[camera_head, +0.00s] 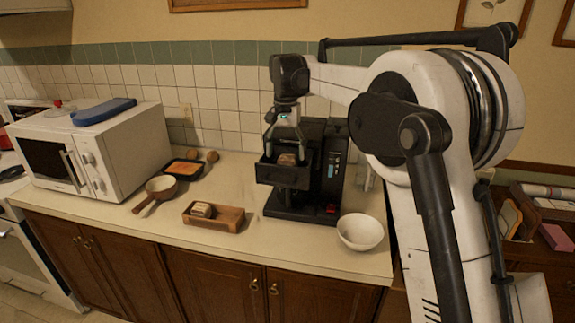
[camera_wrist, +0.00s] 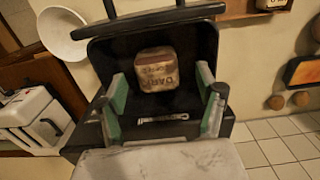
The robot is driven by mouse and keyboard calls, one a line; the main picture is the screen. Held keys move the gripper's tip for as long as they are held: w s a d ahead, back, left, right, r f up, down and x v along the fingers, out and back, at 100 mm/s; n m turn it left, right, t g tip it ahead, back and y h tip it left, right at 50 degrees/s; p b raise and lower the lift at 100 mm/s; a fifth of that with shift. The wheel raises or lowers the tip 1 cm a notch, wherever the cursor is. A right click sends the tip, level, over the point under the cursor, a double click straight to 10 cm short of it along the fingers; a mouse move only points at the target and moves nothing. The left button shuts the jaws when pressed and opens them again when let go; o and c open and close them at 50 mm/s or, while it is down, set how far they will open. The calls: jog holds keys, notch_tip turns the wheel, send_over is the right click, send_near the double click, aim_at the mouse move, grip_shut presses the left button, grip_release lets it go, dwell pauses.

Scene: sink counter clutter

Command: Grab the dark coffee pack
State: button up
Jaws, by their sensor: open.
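The dark coffee pack (camera_wrist: 158,70) is a small brown and cream block with partly legible "DAR" lettering. It sits in the black open tray (camera_wrist: 195,45) of the coffee machine (camera_head: 325,165). In the head view the pack (camera_head: 287,160) shows between my fingers. My gripper (camera_head: 286,150) is over the tray, pointing down. In the wrist view its green-padded fingers (camera_wrist: 163,88) are spread, one on each side of the pack, with visible gaps. I cannot tell how far the fingertips are above the tray floor.
A wooden tray (camera_head: 228,225) holding a second pack (camera_head: 202,210) stands left of the machine. A white bowl (camera_head: 360,232) is at its right front. A pan (camera_head: 160,187), an orange-filled dish (camera_head: 184,168) and a microwave (camera_head: 95,148) are farther left. The tray's black walls surround the pack.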

aim_at(288, 157)
jog(key=shift+w+d+f+p, duration=0.1)
jog(key=shift+d+f+p, duration=0.1)
jog(key=shift+f, duration=1.05)
jog(key=shift+w+d+f+p, duration=0.1)
jog(key=shift+f+p, duration=0.05)
jog(key=shift+f, duration=1.1)
jog(key=c, duration=1)
jog(key=shift+r, duration=0.2)
jog(key=shift+c, duration=0.2)
